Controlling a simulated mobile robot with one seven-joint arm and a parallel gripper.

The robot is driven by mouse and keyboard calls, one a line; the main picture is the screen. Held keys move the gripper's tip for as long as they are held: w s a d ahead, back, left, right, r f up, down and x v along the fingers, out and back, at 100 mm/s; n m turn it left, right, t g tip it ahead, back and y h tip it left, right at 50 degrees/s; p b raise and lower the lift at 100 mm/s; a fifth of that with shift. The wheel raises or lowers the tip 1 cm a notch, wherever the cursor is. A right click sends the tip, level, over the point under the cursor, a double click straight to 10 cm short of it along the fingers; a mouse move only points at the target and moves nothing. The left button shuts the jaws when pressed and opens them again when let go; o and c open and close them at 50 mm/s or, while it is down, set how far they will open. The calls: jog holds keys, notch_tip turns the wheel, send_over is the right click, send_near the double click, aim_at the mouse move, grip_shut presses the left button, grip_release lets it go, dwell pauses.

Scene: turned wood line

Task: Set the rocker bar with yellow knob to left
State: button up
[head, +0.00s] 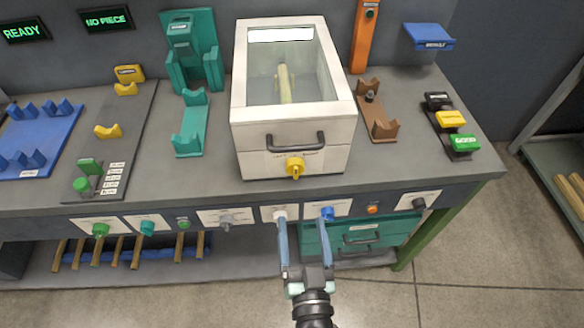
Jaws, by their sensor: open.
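A yellow knob (294,167) sits low on the front face of the white box, below its dark handle. Its narrow lower end points downward, and its setting is too small to read. No other rocker bar with a yellow knob can be clearly made out. My gripper (305,222) is in front of the bench's front panel, below the yellow knob in the picture. Its two blue fingers are apart with nothing between them. The fingertips appear near a white knob (281,214) and a blue knob (327,213); contact cannot be told.
The white box (240,137) has a clear lid and a dark handle (295,143). Several other knobs line the front panel, including green (100,229) and black (418,204). Black, yellow and green blocks (464,142) stand at the right. A teal drawer unit (385,233) is below.

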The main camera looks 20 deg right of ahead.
aim_at(296, 176)
jog(key=p+x, duration=0.1)
jog(key=x, duration=1.1)
jog(key=shift+w, duration=0.2)
grip_shut()
